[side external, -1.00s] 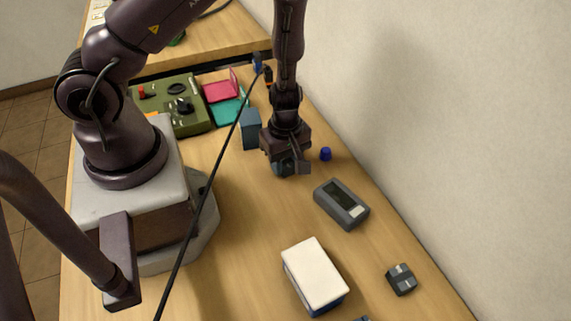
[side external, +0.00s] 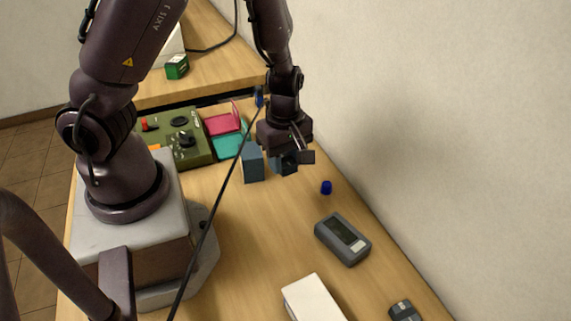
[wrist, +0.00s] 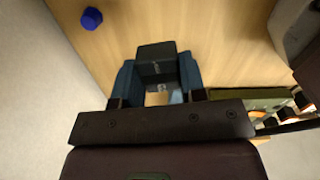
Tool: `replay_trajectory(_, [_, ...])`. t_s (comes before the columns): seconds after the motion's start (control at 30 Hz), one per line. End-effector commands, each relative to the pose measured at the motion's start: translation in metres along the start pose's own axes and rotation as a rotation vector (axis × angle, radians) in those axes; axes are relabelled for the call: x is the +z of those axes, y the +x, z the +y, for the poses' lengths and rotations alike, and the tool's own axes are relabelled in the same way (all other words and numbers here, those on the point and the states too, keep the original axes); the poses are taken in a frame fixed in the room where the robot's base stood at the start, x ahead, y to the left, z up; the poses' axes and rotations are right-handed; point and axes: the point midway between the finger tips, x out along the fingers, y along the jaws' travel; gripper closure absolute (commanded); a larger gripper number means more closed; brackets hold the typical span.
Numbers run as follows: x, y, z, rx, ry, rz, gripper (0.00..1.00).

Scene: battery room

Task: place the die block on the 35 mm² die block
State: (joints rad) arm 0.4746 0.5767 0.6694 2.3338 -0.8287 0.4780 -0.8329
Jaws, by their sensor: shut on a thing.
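My gripper (side external: 290,162) is shut on a dark grey die block (side external: 307,157). In the wrist view, this held block (wrist: 156,58) sits between the two blue fingers, with faint light marking on its faces. Another dark grey block with light patches (side external: 404,311) lies at the lower right, cut by the picture's bottom edge. It may be the 35 mm² die block; its label is not readable.
A small blue object (side external: 326,187) and a grey meter (side external: 343,239) lie right of the gripper, near the wall. A white-topped box (side external: 313,300) stands at the front. A green control panel (side external: 184,138) and pink and teal trays (side external: 229,144) lie behind. A black cable crosses the view.

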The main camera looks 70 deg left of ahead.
Motion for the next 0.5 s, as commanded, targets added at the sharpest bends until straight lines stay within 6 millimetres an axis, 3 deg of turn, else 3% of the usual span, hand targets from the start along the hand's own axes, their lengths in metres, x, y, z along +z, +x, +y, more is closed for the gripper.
replay_trajectory(0.13, [-0.046,-0.021,0.008,0.007,-0.114,0.0,0.95])
replay_trajectory(0.3, [-0.105,-0.044,0.001,0.007,-0.102,0.0,0.95])
replay_trajectory(0.4, [-0.129,-0.055,-0.007,0.006,-0.041,0.0,0.95])
replay_trajectory(0.5, [-0.138,-0.062,-0.014,0.003,0.064,0.0,0.95])
